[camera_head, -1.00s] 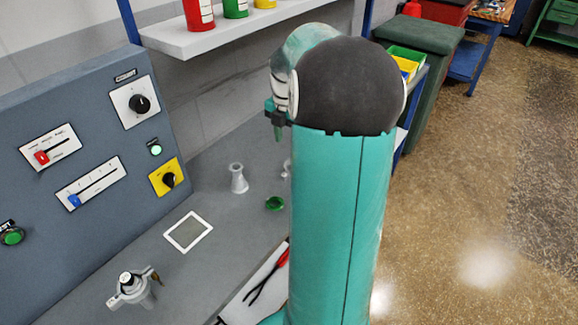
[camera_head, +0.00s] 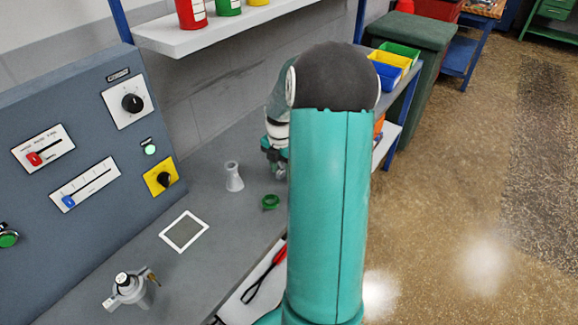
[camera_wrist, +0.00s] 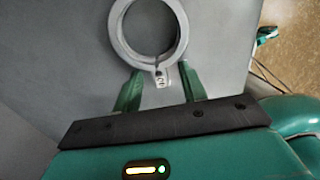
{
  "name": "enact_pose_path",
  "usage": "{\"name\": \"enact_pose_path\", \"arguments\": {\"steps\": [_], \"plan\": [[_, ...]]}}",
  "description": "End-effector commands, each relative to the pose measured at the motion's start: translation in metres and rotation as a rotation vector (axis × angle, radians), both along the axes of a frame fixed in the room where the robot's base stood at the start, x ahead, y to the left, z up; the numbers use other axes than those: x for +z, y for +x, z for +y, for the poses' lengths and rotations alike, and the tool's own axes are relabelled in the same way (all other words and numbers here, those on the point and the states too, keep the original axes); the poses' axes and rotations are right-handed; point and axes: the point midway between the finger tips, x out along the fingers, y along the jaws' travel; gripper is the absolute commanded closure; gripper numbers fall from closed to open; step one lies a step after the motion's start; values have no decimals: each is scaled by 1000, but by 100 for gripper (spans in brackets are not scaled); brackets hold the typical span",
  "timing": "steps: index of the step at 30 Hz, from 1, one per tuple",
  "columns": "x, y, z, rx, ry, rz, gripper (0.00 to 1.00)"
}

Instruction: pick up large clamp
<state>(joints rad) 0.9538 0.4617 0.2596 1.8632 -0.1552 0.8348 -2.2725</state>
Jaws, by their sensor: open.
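The large clamp appears to be the pale grey ring (camera_wrist: 149,62) at the top of the wrist view, lying on the grey bench; its upper rim is cut by the frame. A small tab sticks out from the ring toward my gripper (camera_wrist: 162,73). My gripper is open, with one green finger on each side of the tab; I cannot tell how high the fingers are above it.
A control panel (camera_head: 90,130) stands left; a shelf (camera_head: 200,35) hangs above.

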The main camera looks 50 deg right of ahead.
Motion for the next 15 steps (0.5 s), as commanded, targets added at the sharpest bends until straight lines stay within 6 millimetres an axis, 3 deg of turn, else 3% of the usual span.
{"name": "enact_pose_path", "arguments": {"steps": [5,12,15], "plan": [[-1,0,0,0,0,0,58],[0,0,0,0,0,0,100],[0,0,0,0,0,0,100]]}}
